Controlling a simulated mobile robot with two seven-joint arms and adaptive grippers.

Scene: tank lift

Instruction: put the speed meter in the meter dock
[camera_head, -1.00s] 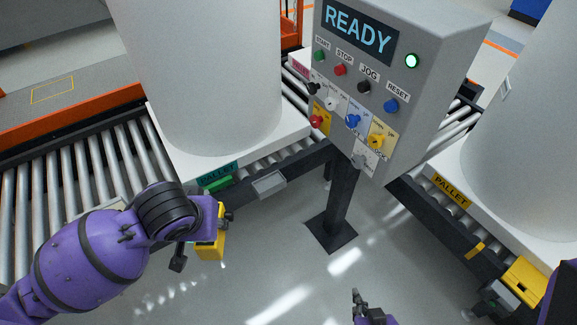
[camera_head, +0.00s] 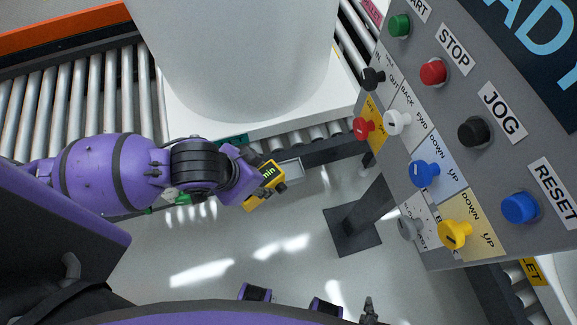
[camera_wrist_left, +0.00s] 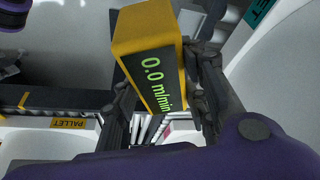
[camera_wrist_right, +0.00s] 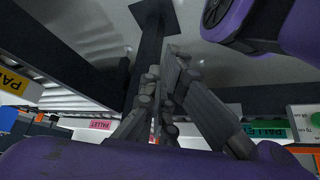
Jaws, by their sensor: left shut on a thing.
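The speed meter is a yellow box (camera_head: 256,199) with a dark face and green digits. In the left wrist view the meter (camera_wrist_left: 146,38) reads 0.0 m/min. My left gripper (camera_head: 272,184) is shut on it, with a finger on either side, and holds it tilted in front of the conveyor's side rail. A shallow grey tray on that rail, which looks like the meter dock (camera_head: 290,172), lies just right of the meter, apart or only overlapped by it; I cannot tell. My right gripper (camera_head: 368,308) is low in the head view, its fingertips close together in the right wrist view (camera_wrist_right: 163,70), empty.
The control panel (camera_head: 455,185) with several knobs and buttons fills the right side, on a dark post (camera_head: 350,228). A large white tank (camera_head: 235,60) stands on a white pallet behind the meter. Conveyor rollers (camera_head: 70,115) lie left. Floor below is clear.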

